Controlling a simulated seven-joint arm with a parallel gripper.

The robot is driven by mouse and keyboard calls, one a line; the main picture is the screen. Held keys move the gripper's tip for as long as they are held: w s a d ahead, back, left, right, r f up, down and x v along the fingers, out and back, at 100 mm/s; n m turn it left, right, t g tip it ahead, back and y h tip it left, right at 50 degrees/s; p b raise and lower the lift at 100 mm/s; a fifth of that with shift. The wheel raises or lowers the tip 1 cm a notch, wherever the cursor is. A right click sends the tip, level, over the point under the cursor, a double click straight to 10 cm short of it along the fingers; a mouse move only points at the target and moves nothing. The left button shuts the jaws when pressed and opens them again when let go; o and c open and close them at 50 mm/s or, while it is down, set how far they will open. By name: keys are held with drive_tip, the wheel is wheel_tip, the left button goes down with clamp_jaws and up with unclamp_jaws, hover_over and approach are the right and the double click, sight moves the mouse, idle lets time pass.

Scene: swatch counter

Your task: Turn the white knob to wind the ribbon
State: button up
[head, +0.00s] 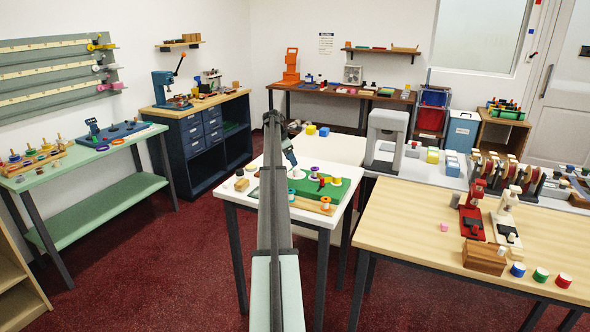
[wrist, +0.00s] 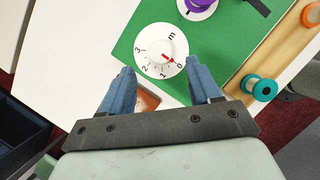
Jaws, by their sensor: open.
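The white knob (wrist: 150,47) is a round dial with a raised centre, printed numbers, an "m" and a red pointer mark close to the 0. It sits on the green board (wrist: 120,45). In the wrist view my gripper (wrist: 160,66) is open and empty, its blue fingertips on either side of the knob's near edge. I cannot tell the height gap or whether they touch it. In the head view my gripper (head: 291,158) is above the green board (head: 338,191), partly behind my arm. No ribbon can be made out clearly.
A purple-and-white round part (wrist: 197,8) is beyond the knob. A teal spool (wrist: 264,88) and an orange spool (wrist: 312,15) stand on the wooden strip (wrist: 288,50) at right.

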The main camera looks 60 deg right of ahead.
sight(296, 169)
drive_tip(key=shift+x, duration=2.95)
drive_tip(key=c, duration=1)
drive_tip(key=m+y, duration=0.1)
drive_tip(key=m, duration=0.1)
drive_tip(key=m+g, duration=0.1)
drive_tip(key=m, duration=0.2)
drive_tip(key=shift+w+d+y, duration=0.15)
drive_tip(key=shift+d+y, duration=0.05)
drive_tip(key=shift+y, duration=0.2)
drive_tip(key=shift+m+y, duration=0.9)
drive_tip(key=shift+m, duration=1.5)
drive_tip(key=shift+f, duration=0.1)
